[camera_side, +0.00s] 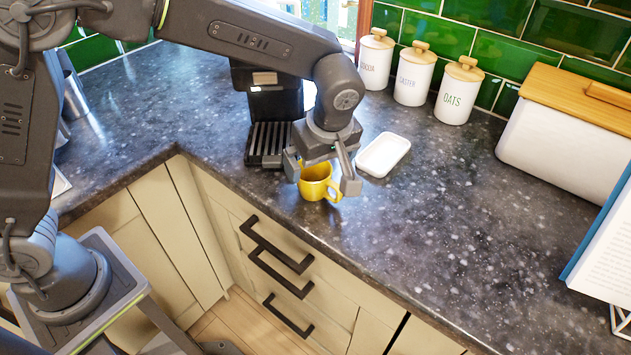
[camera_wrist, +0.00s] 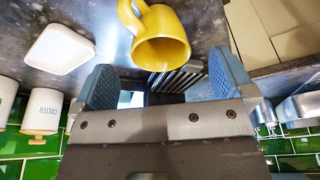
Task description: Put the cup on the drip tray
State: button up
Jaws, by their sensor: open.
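A yellow cup (camera_side: 318,182) stands near the counter's front edge, its handle toward the lower right in the side view. It also shows in the wrist view (camera_wrist: 161,40), with its dark opening in sight. The drip tray (camera_side: 267,143), dark and slatted, sits at the foot of the black coffee machine (camera_side: 272,95), left of the cup. Part of the slatted tray shows in the wrist view (camera_wrist: 178,78), beyond the cup. My gripper (camera_side: 322,178) is open, its fingers at either side of the cup in the side view.
A small white dish (camera_side: 383,154) lies close to the right of my gripper. Several white canisters (camera_side: 415,75) stand along the green tiled wall. A white bread bin (camera_side: 560,130) and a book (camera_side: 605,250) are at the right. The counter between is clear.

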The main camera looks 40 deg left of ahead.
jog(key=x, duration=0.7)
jog(key=shift+w+f, duration=0.1)
jog(key=shift+f, duration=0.05)
jog(key=c, duration=1.1)
notch_tip(320, 180, up, 11)
jog(key=m, duration=0.1)
jog(key=shift+c, duration=0.2)
jog(key=s+d+r+m+t+h, duration=0.1)
jog(key=s+d+r+m+h, duration=0.4)
jog(key=m, duration=1.5)
jog(key=shift+s+d+r+m, duration=0.3)
jog(key=shift+s+d+r, duration=1.65)
jog(key=shift+s+r, duration=0.3)
jog(key=shift+f, duration=0.1)
